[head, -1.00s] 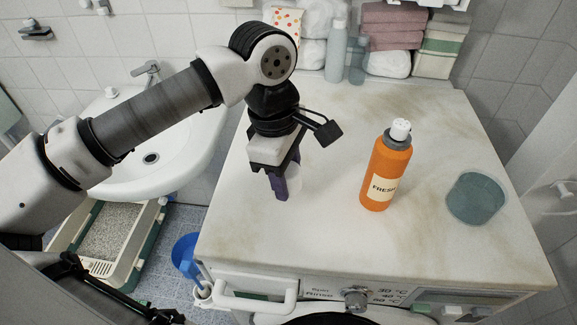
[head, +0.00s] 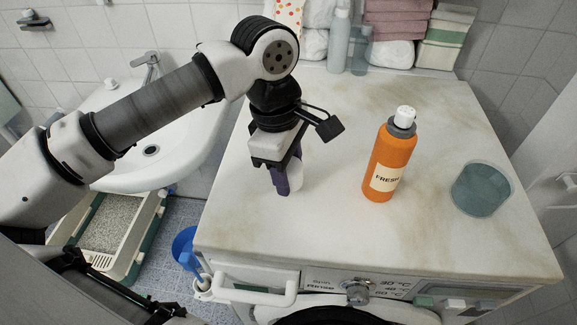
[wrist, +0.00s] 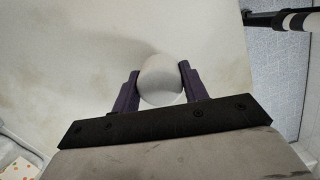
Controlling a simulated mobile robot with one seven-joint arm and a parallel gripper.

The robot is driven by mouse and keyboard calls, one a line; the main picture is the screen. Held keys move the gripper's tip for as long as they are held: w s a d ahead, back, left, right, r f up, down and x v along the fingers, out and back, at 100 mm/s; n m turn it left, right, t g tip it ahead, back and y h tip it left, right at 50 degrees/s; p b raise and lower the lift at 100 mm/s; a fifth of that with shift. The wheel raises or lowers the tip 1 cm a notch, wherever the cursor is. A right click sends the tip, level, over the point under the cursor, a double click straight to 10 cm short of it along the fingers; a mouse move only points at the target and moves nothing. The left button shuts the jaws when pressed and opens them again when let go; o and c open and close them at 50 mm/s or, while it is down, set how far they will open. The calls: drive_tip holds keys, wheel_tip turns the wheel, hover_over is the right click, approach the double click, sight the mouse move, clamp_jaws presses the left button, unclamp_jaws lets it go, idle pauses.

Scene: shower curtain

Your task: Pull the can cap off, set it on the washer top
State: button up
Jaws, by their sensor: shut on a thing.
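The orange spray can (head: 388,160) stands upright on the washer top (head: 330,225), right of my gripper. Its white nozzle (head: 405,114) is bare above a grey collar. My gripper (head: 287,180) points down over the left part of the washer top, apart from the can. Its purple fingers are shut on the white cap (head: 297,176), partly hidden by a finger. In the wrist view the rounded cap (wrist: 162,76) sits between both fingertips. The cap is at or just above the surface; I cannot tell if it touches.
A translucent teal cup (head: 482,188) stands at the right. Bottles (head: 338,42) and folded towels (head: 398,22) line the back. The sink (head: 165,145) is left of the washer. The middle of the washer top is clear.

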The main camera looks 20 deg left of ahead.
drive_tip(key=shift+f+b, duration=1.15)
drive_tip(key=shift+b, duration=0.1)
drive_tip(key=o, duration=1.3)
drive_tip(key=shift+r, duration=0.15)
drive_tip(key=r, duration=0.4)
drive_tip(key=a+r, duration=0.1)
drive_tip(key=r, duration=0.3)
drive_tip(key=a+r+b, duration=0.1)
drive_tip(key=r, duration=0.4)
wheel_tip(320, 180, up, 5)
drive_tip(key=p, duration=0.3)
drive_tip(key=shift+r+p, duration=0.2)
drive_tip(key=shift+p, duration=0.2)
